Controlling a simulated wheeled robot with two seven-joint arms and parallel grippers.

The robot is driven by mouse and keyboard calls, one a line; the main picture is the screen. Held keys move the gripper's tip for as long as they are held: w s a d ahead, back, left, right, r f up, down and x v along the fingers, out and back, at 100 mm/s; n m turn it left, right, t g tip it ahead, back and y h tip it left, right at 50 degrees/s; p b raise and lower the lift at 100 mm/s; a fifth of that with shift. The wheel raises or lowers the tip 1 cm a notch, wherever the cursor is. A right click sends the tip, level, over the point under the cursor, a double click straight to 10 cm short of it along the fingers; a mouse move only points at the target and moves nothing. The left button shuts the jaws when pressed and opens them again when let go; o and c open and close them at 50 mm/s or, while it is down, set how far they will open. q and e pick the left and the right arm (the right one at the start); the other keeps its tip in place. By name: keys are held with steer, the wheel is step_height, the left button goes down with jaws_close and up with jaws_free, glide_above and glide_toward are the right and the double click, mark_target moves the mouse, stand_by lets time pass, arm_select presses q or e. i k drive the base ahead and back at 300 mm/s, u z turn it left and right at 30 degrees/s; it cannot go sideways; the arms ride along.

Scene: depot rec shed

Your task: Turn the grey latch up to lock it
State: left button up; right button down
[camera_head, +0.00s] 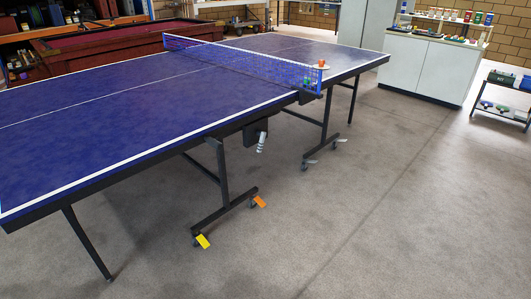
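A light grey latch handle (261,143) hangs from a dark box (254,131) under the near side edge of the blue table-tennis table (110,105). The handle points down and leans slightly. It is small in the view, so its fine shape cannot be told. Small grey tabs also show at the wheels of the farther leg frame, one nearer (311,162) and one farther (341,140). A yellow tab (203,241) and an orange tab (259,201) sit at the wheels of the nearer leg frame. Neither of my grippers is in view.
A blue net (245,62) crosses the table, with an orange cup (321,63) near its end. A white cabinet (430,70) and a dark shelf cart (501,101) stand at the right. A red pool table (110,39) is behind. The grey floor (400,210) at right is clear.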

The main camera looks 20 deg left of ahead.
mark_target(263, 134)
steer(key=z, duration=0.15)
steer(key=i, duration=2.6)
steer(key=u, duration=1.8)
steer(key=i, duration=0.6)
steer(key=u, duration=0.6)
